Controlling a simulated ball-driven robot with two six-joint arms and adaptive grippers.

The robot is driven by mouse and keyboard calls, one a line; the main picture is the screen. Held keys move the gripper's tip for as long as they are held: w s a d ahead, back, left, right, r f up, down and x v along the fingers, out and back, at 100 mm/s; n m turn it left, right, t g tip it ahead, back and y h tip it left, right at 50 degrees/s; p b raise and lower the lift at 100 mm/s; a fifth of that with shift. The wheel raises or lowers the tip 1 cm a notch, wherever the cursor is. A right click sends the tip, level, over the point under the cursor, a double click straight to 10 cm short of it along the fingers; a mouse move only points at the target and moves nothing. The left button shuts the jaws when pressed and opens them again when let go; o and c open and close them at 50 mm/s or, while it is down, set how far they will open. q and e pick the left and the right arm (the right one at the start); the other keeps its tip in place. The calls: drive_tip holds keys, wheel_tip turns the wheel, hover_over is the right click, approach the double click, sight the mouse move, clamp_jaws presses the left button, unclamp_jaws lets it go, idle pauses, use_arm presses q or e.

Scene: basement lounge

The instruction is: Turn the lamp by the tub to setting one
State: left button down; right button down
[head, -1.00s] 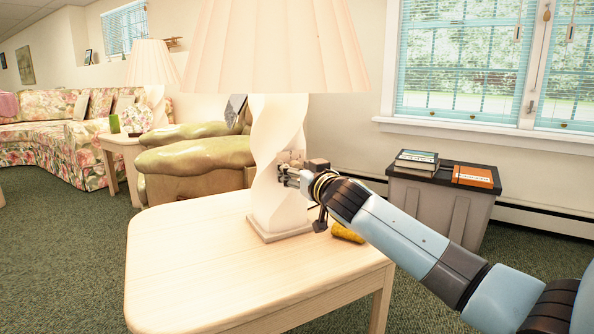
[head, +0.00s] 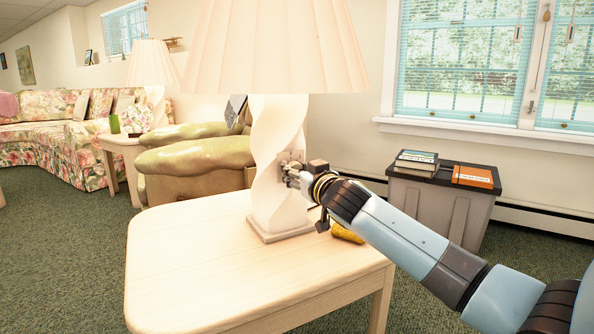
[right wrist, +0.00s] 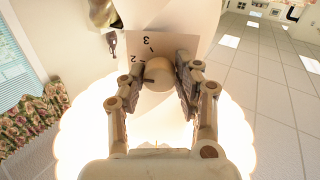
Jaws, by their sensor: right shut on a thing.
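The lamp (head: 273,195) has a white twisted body and a pleated shade (head: 275,45), and stands upright on a pale wood table. A dial plate (right wrist: 125,47) on its body shows the numbers 2 and 3 in the right wrist view. A round knob (right wrist: 158,74) sits in front of the plate, with a dark mark on its left side. My right gripper (head: 292,173) is at the lamp body, shut on the knob; its two fingers (right wrist: 170,84) flank the knob in the right wrist view. The rest of the dial is hidden. My left gripper is out of view.
The grey tub (head: 440,205) with a black lid stands behind at the right, bearing books (head: 475,176). A yellow object (head: 347,233) lies on the table (head: 190,260) behind my right gripper. A green armchair (head: 195,155) and a second lamp (head: 150,65) are farther back. The table's left side is clear.

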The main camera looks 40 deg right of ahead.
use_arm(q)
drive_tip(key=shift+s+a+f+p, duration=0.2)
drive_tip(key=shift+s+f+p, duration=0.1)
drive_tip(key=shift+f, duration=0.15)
use_arm(e)
drive_tip(key=n, duration=0.9)
drive_tip(key=shift+f, duration=0.1)
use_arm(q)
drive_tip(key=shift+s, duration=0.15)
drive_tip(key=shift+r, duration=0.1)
use_arm(e)
drive_tip(key=c, duration=0.9)
unclamp_jaws()
drive_tip(key=shift+c, duration=0.2)
drive_tip(key=shift+s, duration=0.1)
